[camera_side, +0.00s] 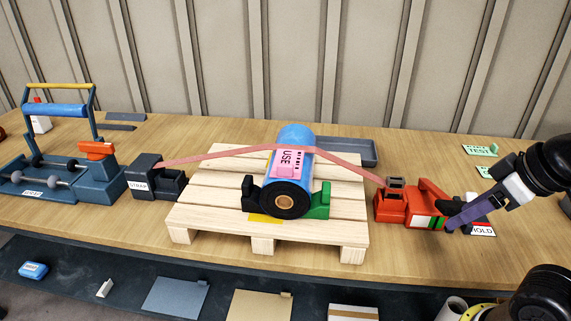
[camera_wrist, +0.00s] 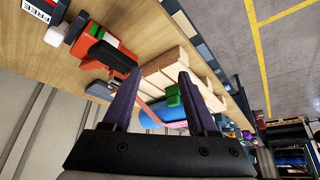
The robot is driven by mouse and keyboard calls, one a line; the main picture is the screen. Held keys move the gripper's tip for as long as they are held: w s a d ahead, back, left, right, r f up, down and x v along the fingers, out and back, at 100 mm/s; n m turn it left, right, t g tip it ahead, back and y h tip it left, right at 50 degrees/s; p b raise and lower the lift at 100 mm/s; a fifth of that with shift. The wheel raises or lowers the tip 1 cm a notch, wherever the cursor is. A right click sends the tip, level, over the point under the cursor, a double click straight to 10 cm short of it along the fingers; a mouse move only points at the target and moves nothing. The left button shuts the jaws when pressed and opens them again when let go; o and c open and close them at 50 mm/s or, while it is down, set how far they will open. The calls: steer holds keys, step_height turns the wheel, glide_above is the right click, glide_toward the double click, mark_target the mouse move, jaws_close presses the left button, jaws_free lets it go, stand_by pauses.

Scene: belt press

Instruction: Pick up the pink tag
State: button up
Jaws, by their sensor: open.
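The pink tag (camera_side: 287,160) has "USE" written on it and lies on the near face of a blue cylinder (camera_side: 296,133). A pinkish-red strap (camera_side: 228,153) runs over the cylinder, close to the tag's upper edge; I cannot tell if they touch. My gripper (camera_side: 451,223) is at the right, well away from the tag, beside a red ratchet (camera_side: 424,206). In the wrist view its two purple fingers are apart with nothing held between them (camera_wrist: 158,76).
The cylinder rests in black and green chocks (camera_side: 317,204) on a wooden pallet (camera_side: 205,190). A grey strap block (camera_side: 155,180) stands left of it, with a blue press (camera_side: 92,180) further left. A grey tray (camera_side: 350,150) lies behind.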

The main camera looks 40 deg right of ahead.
steer(key=shift+c, duration=0.3)
steer(key=w+a+r+n+y, duration=0.1)
steer(key=w+a+r+n, duration=0.25)
steer(key=w+r, duration=0.45)
steer(key=w+a+r+n+y, duration=0.1)
steer(key=w+a+r+n, duration=0.25)
steer(key=w+r, duration=0.4)
steer(key=n+g+y, duration=0.1)
steer(key=n+g, duration=0.1)
steer(key=g, duration=0.1)
glide_above(285, 165)
steer(key=s+d, duration=0.2)
steer(key=s, duration=0.1)
step_height(285, 165, down, 11)
steer(key=shift+t, duration=0.3)
steer(key=shift+w+x, duration=0.2)
steer(key=shift+x, duration=0.8)
steer(key=shift+w+x, duration=0.15)
steer(key=shift+x, duration=0.85)
steer(key=shift+w+x, duration=0.2)
steer(key=shift+x, duration=0.75)
steer(key=shift+r, duration=0.15)
